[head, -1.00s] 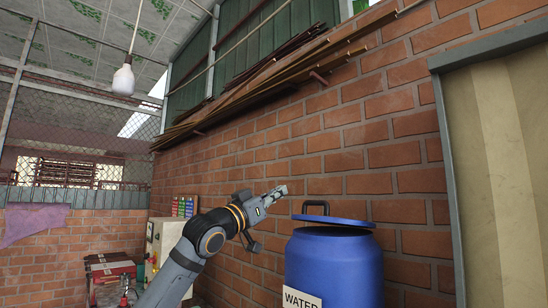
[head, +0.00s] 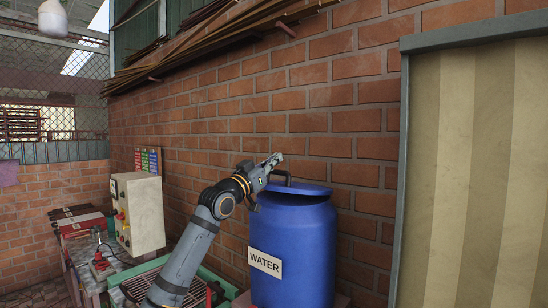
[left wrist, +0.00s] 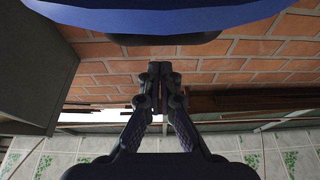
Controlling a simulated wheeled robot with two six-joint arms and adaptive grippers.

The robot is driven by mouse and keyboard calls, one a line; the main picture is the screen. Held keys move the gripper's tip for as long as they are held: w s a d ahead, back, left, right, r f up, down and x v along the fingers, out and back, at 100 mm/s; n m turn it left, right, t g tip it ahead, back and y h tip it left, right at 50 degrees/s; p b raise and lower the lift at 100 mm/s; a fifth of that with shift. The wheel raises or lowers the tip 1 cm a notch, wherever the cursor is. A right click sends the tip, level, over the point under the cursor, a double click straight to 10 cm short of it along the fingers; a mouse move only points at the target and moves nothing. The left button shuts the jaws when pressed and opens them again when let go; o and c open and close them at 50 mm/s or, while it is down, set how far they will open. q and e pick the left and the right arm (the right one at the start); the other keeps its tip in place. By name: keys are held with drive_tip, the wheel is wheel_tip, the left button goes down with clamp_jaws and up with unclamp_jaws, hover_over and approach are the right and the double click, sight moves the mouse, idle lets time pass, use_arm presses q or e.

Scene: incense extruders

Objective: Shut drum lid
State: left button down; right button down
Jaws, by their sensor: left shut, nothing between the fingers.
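The blue drum (head: 292,240) stands upright against the brick wall, with a white WATER label (head: 265,262) on its front. Its blue lid (head: 303,189) lies nearly flat over the top, with a dark handle (head: 289,178) at its left side. My left gripper (head: 273,160) is shut and empty, just above and left of the handle in the head view; contact cannot be made out. In the left wrist view its fingers (left wrist: 160,72) are together, and a blue rounded edge (left wrist: 150,38) spans the top. My right gripper is not in view.
A cream control box (head: 138,212) and a cluttered bench stand left of my arm. The brick wall (head: 330,120) is close behind the drum. A grey-framed beige panel (head: 470,180) stands to the right. A lamp (head: 52,18) hangs at upper left.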

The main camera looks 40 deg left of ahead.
sight(269, 186)
use_arm(q)
drive_tip(key=shift+s+a+f, duration=0.1)
drive_tip(key=shift+s+f, duration=0.05)
drive_tip(key=shift+f, duration=0.5)
drive_tip(key=shift+s+a+f, duration=0.1)
drive_tip(key=shift+f, duration=0.5)
drive_tip(key=shift+w+d, duration=0.15)
drive_tip(key=f+b, duration=0.2)
drive_tip(key=s+f+t+b, duration=0.1)
drive_tip(key=b, duration=0.2)
drive_tip(key=shift+s+f, duration=0.1)
drive_tip(key=shift+f, duration=0.3)
drive_tip(key=shift+s+f+b, duration=0.1)
drive_tip(key=shift+f+b, duration=0.2)
drive_tip(key=shift+b, duration=0.05)
drive_tip(key=shift+s+r, duration=0.1)
drive_tip(key=shift+s, duration=0.15)
